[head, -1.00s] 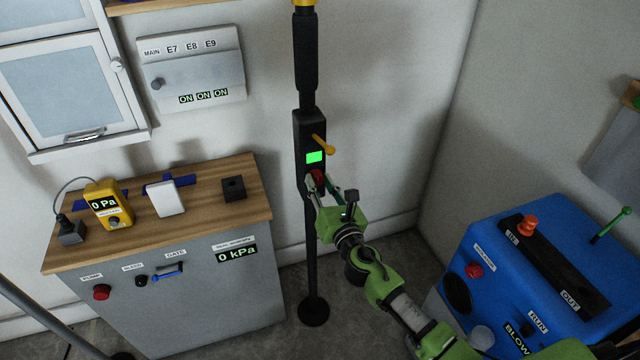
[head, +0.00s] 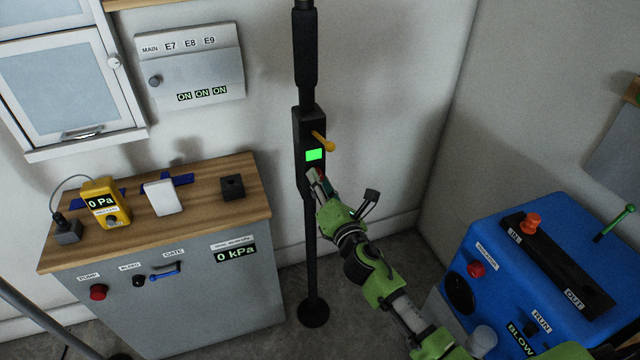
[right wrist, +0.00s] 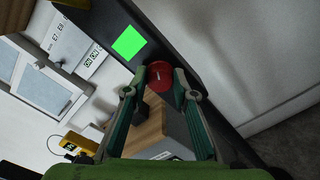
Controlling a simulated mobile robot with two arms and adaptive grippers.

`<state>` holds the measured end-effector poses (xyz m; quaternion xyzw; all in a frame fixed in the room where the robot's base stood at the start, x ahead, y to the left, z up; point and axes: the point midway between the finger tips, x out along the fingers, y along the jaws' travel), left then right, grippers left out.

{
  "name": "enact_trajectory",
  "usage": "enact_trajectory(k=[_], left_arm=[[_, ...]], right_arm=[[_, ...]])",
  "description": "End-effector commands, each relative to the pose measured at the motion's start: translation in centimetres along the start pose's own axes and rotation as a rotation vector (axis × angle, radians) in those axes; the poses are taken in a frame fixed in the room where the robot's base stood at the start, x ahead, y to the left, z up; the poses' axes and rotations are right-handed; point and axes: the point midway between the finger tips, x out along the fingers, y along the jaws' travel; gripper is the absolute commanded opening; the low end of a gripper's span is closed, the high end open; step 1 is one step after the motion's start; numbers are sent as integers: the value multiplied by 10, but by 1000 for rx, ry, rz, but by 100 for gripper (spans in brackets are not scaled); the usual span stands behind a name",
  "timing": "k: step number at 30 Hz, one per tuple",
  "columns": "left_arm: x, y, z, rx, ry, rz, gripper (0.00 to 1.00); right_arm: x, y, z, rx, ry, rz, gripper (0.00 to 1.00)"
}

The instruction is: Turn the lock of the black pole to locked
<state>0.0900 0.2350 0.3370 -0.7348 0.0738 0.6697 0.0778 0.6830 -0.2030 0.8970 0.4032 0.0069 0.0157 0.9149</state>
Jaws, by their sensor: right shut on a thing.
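The black pole (head: 306,70) stands upright against the wall on a round foot. Its black box carries a lit green screen (head: 314,155) and a yellow lever (head: 323,142). The red lock knob (right wrist: 159,76) sits below the screen and shows a small pale mark in the right wrist view. My right gripper (head: 317,177) is at the knob, with its fingers shut on it from both sides. In the head view the fingers mostly hide the knob. My left gripper is in neither view.
A wood-topped grey cabinet (head: 262,205) stands left of the pole, with a yellow meter (head: 105,205) on it. A blue machine (head: 460,262) stands at the right.

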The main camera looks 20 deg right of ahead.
Motion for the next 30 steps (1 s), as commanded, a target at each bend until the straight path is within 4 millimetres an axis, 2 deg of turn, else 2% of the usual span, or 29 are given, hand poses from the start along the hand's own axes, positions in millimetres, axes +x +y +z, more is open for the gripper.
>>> enact_trajectory(k=[21,30], left_arm=[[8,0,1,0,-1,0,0],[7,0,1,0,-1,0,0]], right_arm=[[0,-3,-1,677,-1,-1,4],[0,-3,-1,889,-1,-1,4]])
